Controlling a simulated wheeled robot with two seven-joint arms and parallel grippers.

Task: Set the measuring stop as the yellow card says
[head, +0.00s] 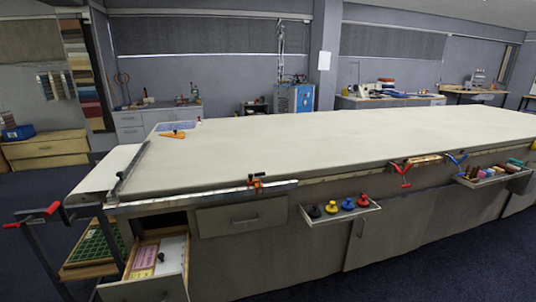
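A metal rail (205,195) runs along the front left edge of the long cloth table (300,140). A small orange and dark stop (256,183) sits on this rail, toward its right end. Any scale marks are too small to read. An open drawer (140,291) below the table's left end holds a pink card (147,255), with what looks like a yellow card (140,274) at its near end. A white sheet or block (172,252) lies beside them. The writing is too small to read. Neither of my grippers is in view.
An orange tool (175,135) lies on the tabletop near a blue sheet (177,126). Open trays hold coloured knobs (348,204) and spools (487,173). Red (401,174) and blue (457,159) clamps hang at the front edge. Most of the tabletop is clear.

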